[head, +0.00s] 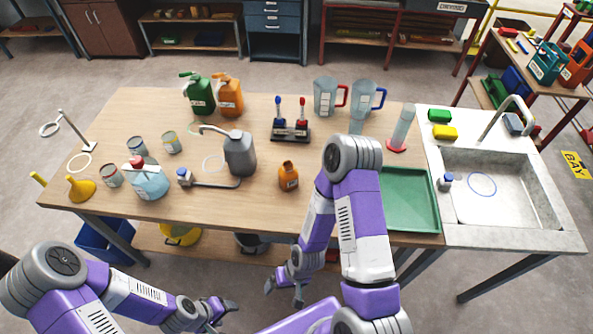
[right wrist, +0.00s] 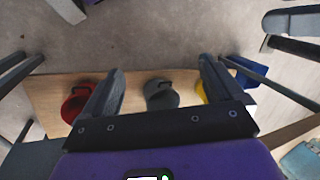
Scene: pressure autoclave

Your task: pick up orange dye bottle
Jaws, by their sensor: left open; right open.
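A small orange bottle (head: 288,177) with a pale label stands upright on the wooden bench, right of the grey can. A larger orange jug (head: 229,97) stands at the back beside a green one. My right gripper (head: 283,292) is open and empty, in front of the bench and below its top, nearer to me than the small bottle. In the right wrist view its two fingers (right wrist: 160,80) stand wide apart with nothing between them. My left gripper (head: 225,311) is open and empty, low in front of the bench and left of my right one. The small bottle is not visible in the right wrist view.
Red, grey (right wrist: 161,95) and yellow buckets stand on the lower shelf.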

